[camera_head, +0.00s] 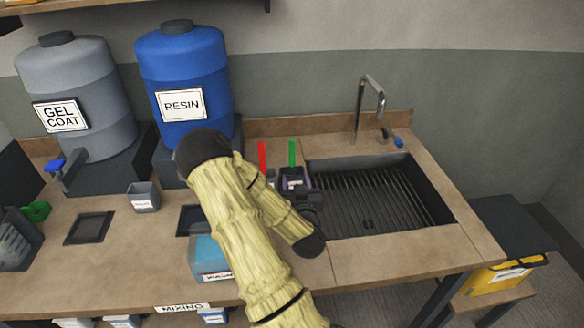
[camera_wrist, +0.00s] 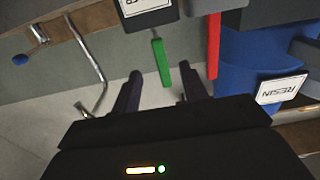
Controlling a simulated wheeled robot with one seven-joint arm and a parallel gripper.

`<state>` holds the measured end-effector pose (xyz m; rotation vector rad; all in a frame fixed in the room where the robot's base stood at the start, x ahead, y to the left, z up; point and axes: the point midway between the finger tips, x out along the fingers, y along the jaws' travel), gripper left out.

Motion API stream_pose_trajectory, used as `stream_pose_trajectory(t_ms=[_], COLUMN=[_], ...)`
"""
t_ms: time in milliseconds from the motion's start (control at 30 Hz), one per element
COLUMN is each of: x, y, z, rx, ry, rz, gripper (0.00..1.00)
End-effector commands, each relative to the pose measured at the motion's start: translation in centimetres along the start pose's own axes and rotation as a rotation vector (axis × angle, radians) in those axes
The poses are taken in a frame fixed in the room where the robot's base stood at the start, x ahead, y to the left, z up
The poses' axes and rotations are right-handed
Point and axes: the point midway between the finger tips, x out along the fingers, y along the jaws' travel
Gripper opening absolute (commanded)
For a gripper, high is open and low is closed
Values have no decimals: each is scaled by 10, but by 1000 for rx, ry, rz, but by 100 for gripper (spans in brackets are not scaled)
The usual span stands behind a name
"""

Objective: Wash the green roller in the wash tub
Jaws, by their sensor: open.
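The green roller (camera_head: 292,152) stands upright at the back of the bench, left of the sink; only its green handle clearly shows. In the wrist view the green handle (camera_wrist: 160,62) points toward my gripper (camera_wrist: 163,83), with its end near the gap between the fingers. My gripper is open and empty, and in the head view my gripper (camera_head: 294,180) is in front of the roller. A tub with blue contents (camera_head: 208,249) stands at the front of the bench, partly hidden by my arm; its label is not fully readable, so I cannot confirm it is the wash tub.
A red handle (camera_head: 262,155) stands close left of the green one. The sink (camera_head: 385,200) with its tap (camera_head: 373,90) lies to the right. The resin drum (camera_head: 185,65) and gel coat drum (camera_head: 72,95) stand at the back left. A small grey cup (camera_head: 143,198) is on the bench.

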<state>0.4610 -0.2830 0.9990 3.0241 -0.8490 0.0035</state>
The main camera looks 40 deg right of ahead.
Motion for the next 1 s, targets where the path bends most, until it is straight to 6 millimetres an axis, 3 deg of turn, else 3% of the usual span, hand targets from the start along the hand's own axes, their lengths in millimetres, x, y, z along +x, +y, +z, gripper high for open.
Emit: stream_pose_trajectory(t_ms=[267,700,1000], x=[8,73,95], y=[1,1,1], z=[4,-2,0], rx=[1,-1,0], ry=[1,0,-2], rz=[2,0,3], gripper=[44,44,44])
